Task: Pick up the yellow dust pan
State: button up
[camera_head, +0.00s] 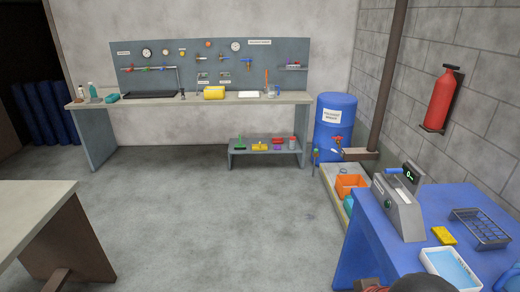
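A small, flat yellow thing (259,147), which looks like the yellow dust pan, lies on the low grey shelf (240,155) by the back wall. It is small in the picture, so its exact shape is hard to tell. A green item (240,143) is to its left and a purple one (277,144) to its right. My gripper's fingers do not show. A dark rounded part at the bottom edge, right of centre, seems to be my arm.
A long workbench (140,101) stands behind, bearing a yellow roll-like object (214,92). A blue drum (335,128) and an orange bin (351,185) are right of the shelf. A blue table (358,236) is near right, another table (30,208) near left. The floor between is clear.

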aim_at(259, 147)
jog(key=i+j+u, duration=0.25)
jog(key=i, duration=0.5)
jog(key=i+z, duration=0.1)
jog(key=i, duration=2.05)
jog(key=i+z, duration=0.3)
jog(key=i, duration=0.35)
jog(key=i+z, duration=0.25)
jog(key=i, duration=0.4)
jog(key=i+j+z, duration=0.3)
jog(key=i, duration=0.3)
jog(key=i+l+u, duration=0.3)
jog(key=i+l, duration=0.2)
jog(key=i, duration=0.3)
jog(key=i+l+u, duration=0.35)
jog(key=i+l, duration=0.5)
jog(key=i+l+u, duration=0.1)
jog(key=i+l, duration=0.15)
jog(key=l, duration=0.15)
